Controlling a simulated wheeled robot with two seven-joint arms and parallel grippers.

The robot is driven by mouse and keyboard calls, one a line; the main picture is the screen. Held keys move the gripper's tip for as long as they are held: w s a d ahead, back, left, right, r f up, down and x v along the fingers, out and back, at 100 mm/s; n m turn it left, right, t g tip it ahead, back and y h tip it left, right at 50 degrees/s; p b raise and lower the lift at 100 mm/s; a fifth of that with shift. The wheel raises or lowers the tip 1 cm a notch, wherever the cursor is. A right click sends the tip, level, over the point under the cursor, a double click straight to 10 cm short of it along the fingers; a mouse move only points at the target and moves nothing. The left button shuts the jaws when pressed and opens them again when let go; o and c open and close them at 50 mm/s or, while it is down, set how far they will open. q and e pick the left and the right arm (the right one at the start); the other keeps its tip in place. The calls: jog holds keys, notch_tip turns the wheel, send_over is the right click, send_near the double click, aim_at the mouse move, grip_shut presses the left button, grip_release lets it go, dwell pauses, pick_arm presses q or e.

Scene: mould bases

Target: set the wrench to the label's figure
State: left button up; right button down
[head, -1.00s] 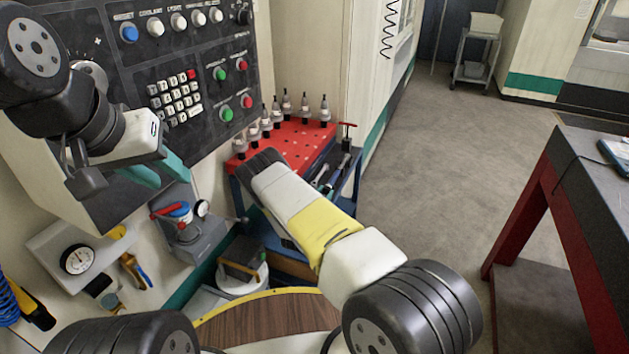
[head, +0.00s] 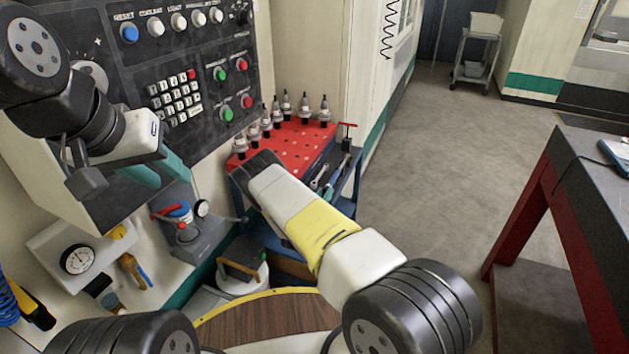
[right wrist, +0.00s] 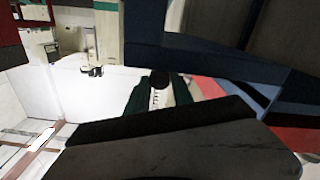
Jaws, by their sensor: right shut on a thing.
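My left gripper (head: 158,172) hangs in front of the control panel, its teal fingers apart and empty. My right forearm crosses the middle of the head view and hides the right gripper there. In the right wrist view the dark green fingers of my right gripper (right wrist: 162,95) are shut on a pale piece with dark tick marks and a round black end (right wrist: 159,79), apparently the wrench. A thin grey rod (head: 234,219) sticks out left of my right forearm; I cannot tell whether it belongs to it. No readable label or figure shows.
A red-topped cart (head: 300,143) carries several tool holders, with hand tools (head: 322,177) at its side. A grey fixture with a red lever (head: 182,228) and a dial gauge (head: 77,260) stand at left. A red-legged bench (head: 540,200) is at right. The floor between is clear.

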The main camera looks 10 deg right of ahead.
jog(key=n, duration=0.5)
jog(key=shift+n, duration=0.4)
dwell(0.3)
jog(key=c, duration=1.1)
grip_release()
